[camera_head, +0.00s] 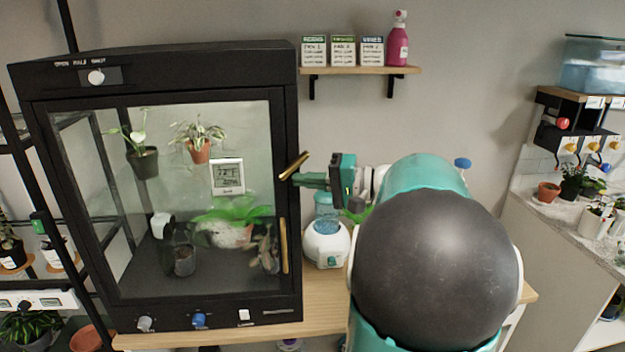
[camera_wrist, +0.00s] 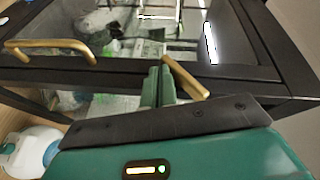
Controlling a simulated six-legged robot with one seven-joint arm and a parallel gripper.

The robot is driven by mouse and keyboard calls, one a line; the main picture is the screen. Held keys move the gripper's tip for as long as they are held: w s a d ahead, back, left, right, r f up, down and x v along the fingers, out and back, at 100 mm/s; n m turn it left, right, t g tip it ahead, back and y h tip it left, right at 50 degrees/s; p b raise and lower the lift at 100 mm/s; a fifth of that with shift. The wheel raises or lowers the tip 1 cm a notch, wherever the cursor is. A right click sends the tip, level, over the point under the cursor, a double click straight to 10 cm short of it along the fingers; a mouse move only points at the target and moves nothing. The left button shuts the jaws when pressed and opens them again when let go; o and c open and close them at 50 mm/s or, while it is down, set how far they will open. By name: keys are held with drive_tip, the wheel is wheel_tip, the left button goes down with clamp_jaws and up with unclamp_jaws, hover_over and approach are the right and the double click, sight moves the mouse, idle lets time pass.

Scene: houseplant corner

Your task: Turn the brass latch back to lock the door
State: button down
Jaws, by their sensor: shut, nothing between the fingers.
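The brass latch (camera_head: 294,166) is a short bar on the right frame of the dark cabinet, tilted with its upper end to the right. It also shows as a slanted bar in the wrist view (camera_wrist: 187,79). The glass door (camera_head: 170,270) looks closed in its frame, with a brass handle (camera_head: 284,246) below the latch. My gripper (camera_head: 297,179) is shut and empty, its green fingers just below the latch. In the wrist view the fingertips (camera_wrist: 157,72) lie right beside the latch; I cannot tell whether they touch it.
A white device with a blue tank (camera_head: 326,240) stands on the wooden table (camera_head: 330,289) right of the cabinet, below my gripper. A wall shelf (camera_head: 360,71) with cards and a pink bottle hangs above. Potted plants are behind the glass.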

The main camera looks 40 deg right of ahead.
drive_tip(key=shift+x, duration=0.85)
drive_tip(key=shift+f, duration=0.2)
idle(0.7)
